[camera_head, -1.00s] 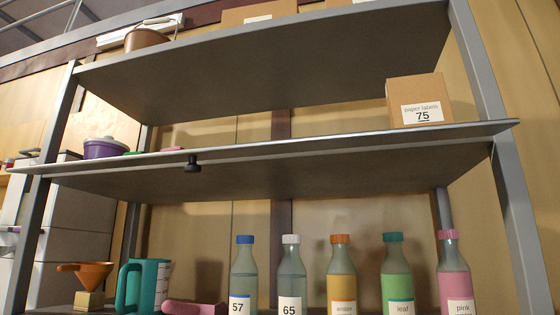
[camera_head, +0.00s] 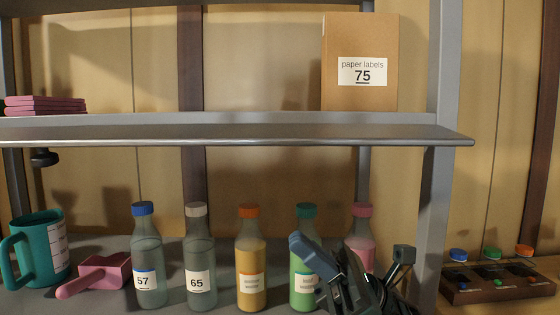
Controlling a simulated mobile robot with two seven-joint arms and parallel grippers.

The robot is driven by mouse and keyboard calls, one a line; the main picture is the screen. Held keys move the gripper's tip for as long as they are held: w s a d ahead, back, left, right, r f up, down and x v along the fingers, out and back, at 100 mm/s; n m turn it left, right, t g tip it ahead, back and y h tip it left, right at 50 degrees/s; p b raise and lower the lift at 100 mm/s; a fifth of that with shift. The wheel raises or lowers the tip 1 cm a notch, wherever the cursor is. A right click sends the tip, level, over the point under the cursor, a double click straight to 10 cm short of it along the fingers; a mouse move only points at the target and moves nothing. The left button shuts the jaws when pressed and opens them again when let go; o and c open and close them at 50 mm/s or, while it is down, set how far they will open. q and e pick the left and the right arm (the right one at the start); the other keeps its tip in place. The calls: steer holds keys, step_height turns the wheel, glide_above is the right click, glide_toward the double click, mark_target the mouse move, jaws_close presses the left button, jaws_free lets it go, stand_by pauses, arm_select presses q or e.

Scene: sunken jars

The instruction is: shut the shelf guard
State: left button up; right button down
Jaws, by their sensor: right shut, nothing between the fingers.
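The shelf guard (camera_head: 260,133) looks like a long grey panel standing out level along the front of the middle shelf, above the bottles. A black knob (camera_head: 44,157) hangs under it near its left end. My right gripper (camera_head: 335,268) is at the lower right, below the panel and in front of the green and pink bottles. It is dark, shut and empty, and apart from the panel and knob. My left gripper is not in view.
Bottles stand in a row below, among them bottle 57 (camera_head: 149,255), bottle 65 (camera_head: 199,255), an amber one (camera_head: 250,255), a green one (camera_head: 304,235) and a pink one (camera_head: 362,240). A teal jug (camera_head: 38,255) and pink scoop (camera_head: 95,275) are left. A paper labels box (camera_head: 360,95) stands above.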

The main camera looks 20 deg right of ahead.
arm_select(q)
steer(key=p, duration=0.2)
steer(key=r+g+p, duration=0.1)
steer(key=p, duration=0.2)
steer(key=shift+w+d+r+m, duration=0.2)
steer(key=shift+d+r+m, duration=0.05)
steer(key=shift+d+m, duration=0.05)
arm_select(e)
steer(key=s+d+r+x, duration=0.1)
steer(key=r+x, duration=0.1)
steer(key=x, duration=1)
steer(key=shift+d, duration=0.15)
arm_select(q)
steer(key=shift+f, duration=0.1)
arm_select(e)
steer(key=shift+r, duration=0.1)
arm_select(q)
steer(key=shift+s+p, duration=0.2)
steer(key=shift+p, duration=0.15)
arm_select(e)
steer(key=shift+r+m+t, duration=0.1)
steer(key=shift+m+t, duration=0.2)
